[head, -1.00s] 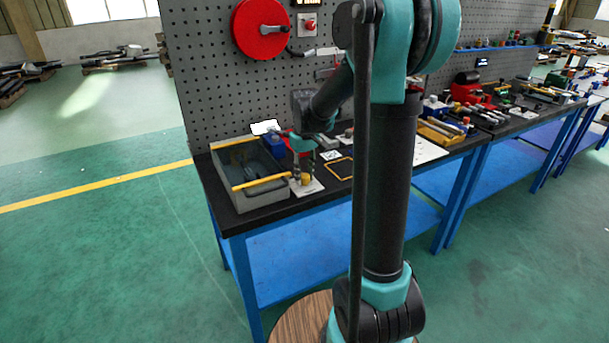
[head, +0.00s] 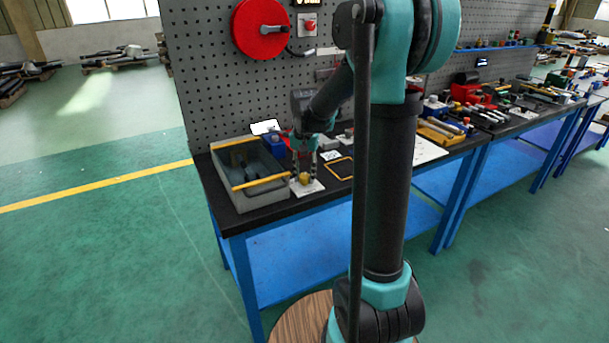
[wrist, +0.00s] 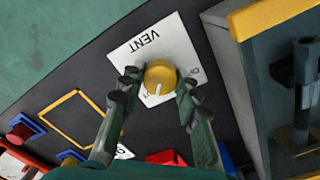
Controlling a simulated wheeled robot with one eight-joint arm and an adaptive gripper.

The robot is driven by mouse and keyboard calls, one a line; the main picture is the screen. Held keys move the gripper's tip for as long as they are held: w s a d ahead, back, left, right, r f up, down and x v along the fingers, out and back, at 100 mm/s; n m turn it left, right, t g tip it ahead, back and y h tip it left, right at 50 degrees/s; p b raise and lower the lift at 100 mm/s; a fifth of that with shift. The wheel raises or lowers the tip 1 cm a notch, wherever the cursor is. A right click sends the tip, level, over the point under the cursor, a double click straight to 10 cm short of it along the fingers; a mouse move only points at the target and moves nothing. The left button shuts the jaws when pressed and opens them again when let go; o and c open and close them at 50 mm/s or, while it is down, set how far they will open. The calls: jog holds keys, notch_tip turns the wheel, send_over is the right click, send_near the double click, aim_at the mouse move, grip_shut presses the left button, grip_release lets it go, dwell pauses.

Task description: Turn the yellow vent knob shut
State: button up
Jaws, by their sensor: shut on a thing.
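The yellow vent knob (wrist: 160,74) is a round cap on a white plate (wrist: 136,46) lettered VENT, which appears upside down in the wrist view. A white pointer mark on the knob faces the lower edge of the wrist view. My gripper (wrist: 159,84) has one finger on each side of the knob and is shut on it. In the head view the knob (head: 304,178) shows between the fingertips of my gripper (head: 304,174), at the bench's front edge. Small letters on the plate are partly hidden by the knob and fingers.
A grey bin (head: 262,199) with a yellow-edged rim stands close left of the plate, holding dark parts. A yellow-framed dark square (head: 340,168) lies to the right. A pegboard (head: 215,65) with a red disc (head: 261,28) rises behind.

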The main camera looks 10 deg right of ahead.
aim_at(305, 175)
jog(key=shift+m, duration=0.4)
jog(key=o, duration=1.2)
jog(key=shift+c, duration=0.2)
notch_tip(305, 175, up, 12)
jog(key=shift+f, duration=0.1)
jog(key=s+d+f+n+t, duration=0.2)
jog(key=s+f, duration=0.7)
jog(key=s, duration=0.2)
jog(key=s+d+f+n+t, duration=0.2)
jog(key=s+f+n, duration=0.1)
jog(key=s+f, duration=0.6)
jog(key=shift+s+f+n, duration=0.3)
jog(key=shift+s+f, duration=0.05)
jog(key=shift+s, duration=0.75)
